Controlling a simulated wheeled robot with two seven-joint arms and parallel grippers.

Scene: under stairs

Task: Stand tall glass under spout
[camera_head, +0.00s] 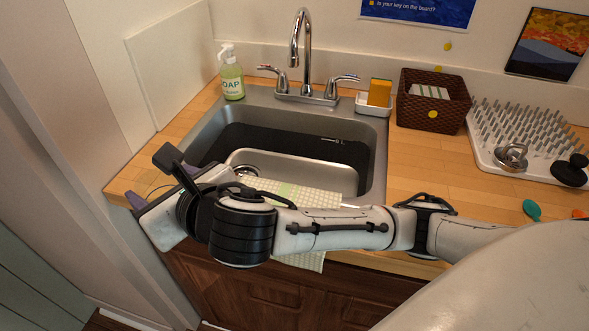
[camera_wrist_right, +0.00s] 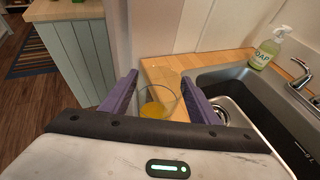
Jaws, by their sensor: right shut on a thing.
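My right gripper (camera_head: 160,182) is at the left front corner of the counter, left of the sink. In the right wrist view its purple fingers (camera_wrist_right: 158,98) are closed on a clear glass (camera_wrist_right: 170,91) from both sides. Orange-yellow liquid or contents show low in the glass. I cannot tell whether its base touches the counter. In the head view the glass is mostly hidden or too faint to make out. The chrome spout (camera_head: 301,38) arches over the back of the sink (camera_head: 378,170), well apart from the glass. My left gripper is not in view.
A soap bottle (camera_head: 231,75) stands behind the sink's left corner. A sponge holder (camera_head: 374,103), a brown basket (camera_head: 432,101) and a spiked drying rack (camera_head: 520,135) are to the right. A checked towel (camera_head: 315,195) hangs over the sink's front edge. The space beneath the spout is clear.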

